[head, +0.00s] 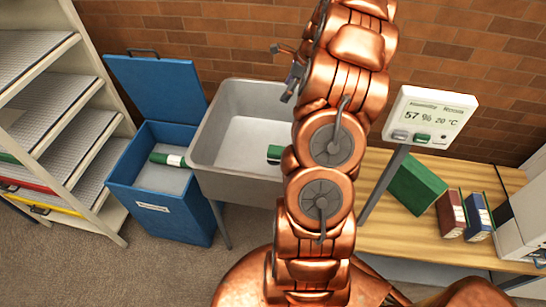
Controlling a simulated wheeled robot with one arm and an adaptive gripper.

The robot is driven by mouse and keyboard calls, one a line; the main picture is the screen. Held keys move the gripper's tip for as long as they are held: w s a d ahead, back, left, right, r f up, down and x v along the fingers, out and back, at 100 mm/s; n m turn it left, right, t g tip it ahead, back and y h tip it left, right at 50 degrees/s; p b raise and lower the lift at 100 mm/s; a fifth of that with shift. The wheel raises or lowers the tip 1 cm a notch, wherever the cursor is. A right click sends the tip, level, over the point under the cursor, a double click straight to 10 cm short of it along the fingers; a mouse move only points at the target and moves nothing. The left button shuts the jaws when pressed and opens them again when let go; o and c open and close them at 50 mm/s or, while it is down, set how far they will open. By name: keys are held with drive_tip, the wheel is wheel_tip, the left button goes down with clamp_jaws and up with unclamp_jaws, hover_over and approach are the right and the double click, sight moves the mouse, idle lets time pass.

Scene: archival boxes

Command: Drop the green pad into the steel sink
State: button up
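The steel sink (212,157) is a grey basin left of my arm, and my arm hides its right side. A small dark green piece (274,152) shows at my arm's left edge, against the inside of the sink. Most of it is hidden, and I cannot tell whether it rests on the bottom. A green and white piece (174,160) lies in the open blue bin. A larger green block (416,184) is on the wooden table. I cannot tell which green thing is the pad.
The blue bin (160,220) stands left of the sink with its lid (158,85) raised. A shelf unit (75,145) is at far left. On the table (395,232) are red and blue binders (451,215), with a grey machine (525,220) at right. A display (430,117) stands on a post.

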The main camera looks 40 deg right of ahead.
drive_tip(key=v, duration=0.4)
drive_tip(key=shift+s+d+r, duration=0.1)
drive_tip(key=shift+r, duration=0.25)
drive_tip(key=s+a+r+n+g, duration=0.25)
drive_tip(key=a+n, duration=0.45)
drive_tip(key=a, duration=0.7)
drive_tip(key=s+a+r+n+g, duration=0.15)
drive_tip(key=a+r+n, duration=0.4)
drive_tip(key=a, duration=0.85)
drive_tip(key=s+a+f+n+h, duration=0.1)
drive_tip(key=s+a+n, duration=0.3)
drive_tip(key=s, duration=0.3)
drive_tip(key=s+a+f+n+g, duration=0.1)
drive_tip(key=s+a+n, duration=0.3)
drive_tip(key=s+n, duration=0.3)
drive_tip(key=s+a+f+n+h, duration=0.1)
drive_tip(key=s+a+n, duration=0.3)
drive_tip(key=s, duration=0.4)
drive_tip(key=shift+a+f+n+h, duration=0.25)
drive_tip(key=shift+f+n, duration=0.2)
drive_tip(key=shift+n, duration=0.3)
drive_tip(key=shift+s, duration=0.1)
drive_tip(key=shift+c, duration=0.4)
